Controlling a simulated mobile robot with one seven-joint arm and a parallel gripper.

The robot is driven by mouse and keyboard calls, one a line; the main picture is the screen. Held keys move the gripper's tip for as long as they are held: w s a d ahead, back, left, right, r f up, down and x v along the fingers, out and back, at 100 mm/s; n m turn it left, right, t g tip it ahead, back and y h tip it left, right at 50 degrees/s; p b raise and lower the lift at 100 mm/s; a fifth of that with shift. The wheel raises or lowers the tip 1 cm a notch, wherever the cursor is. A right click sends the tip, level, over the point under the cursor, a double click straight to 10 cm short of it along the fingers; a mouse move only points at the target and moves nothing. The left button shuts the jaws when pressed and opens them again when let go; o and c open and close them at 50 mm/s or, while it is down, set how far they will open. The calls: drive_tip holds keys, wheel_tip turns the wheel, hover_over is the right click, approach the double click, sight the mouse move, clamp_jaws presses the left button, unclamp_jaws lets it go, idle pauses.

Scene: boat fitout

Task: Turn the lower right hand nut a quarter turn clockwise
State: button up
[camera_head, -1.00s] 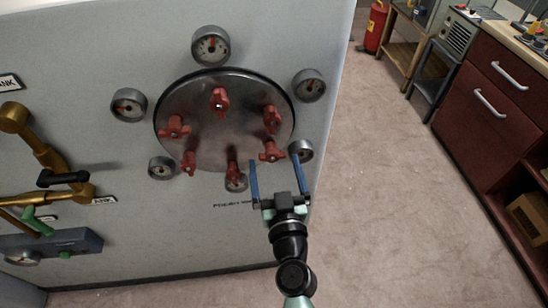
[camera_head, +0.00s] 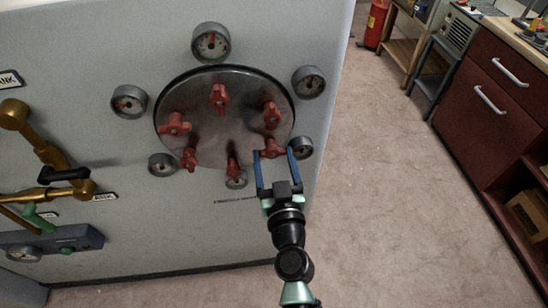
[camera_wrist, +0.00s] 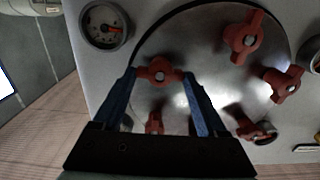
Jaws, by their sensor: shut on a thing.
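The lower right hand nut (camera_head: 272,149) is a red wing nut at the lower right of a round steel cover (camera_head: 232,125). Its wings lie roughly level in the head view. My gripper (camera_head: 274,153) reaches it from below, with one blue finger on each side, and is shut on it. In the wrist view, the nut (camera_wrist: 160,72) sits between the fingertips (camera_wrist: 160,76), its wings spanning from one finger to the other.
Several other red nuts sit around the cover, the nearest being the bottom nut (camera_head: 233,169) to the left. Round gauges ring the cover; one gauge (camera_head: 302,147) is just right of my gripper. Brass pipework (camera_head: 40,150) is at the left. Open floor lies to the right.

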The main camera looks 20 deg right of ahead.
drive_tip(key=shift+m, duration=0.4)
drive_tip(key=m, duration=0.3)
drive_tip(key=shift+b, duration=0.3)
drive_tip(key=m, duration=0.4)
drive_tip(key=shift+d+m, duration=0.1)
drive_tip(key=shift+m, duration=0.2)
drive_tip(key=m, duration=0.4)
drive_tip(key=shift+f, duration=0.1)
drive_tip(key=shift+d+f+m, duration=0.1)
drive_tip(key=shift+m, duration=2.1)
drive_tip(key=o, duration=1.3)
drive_tip(key=shift+s, duration=0.1)
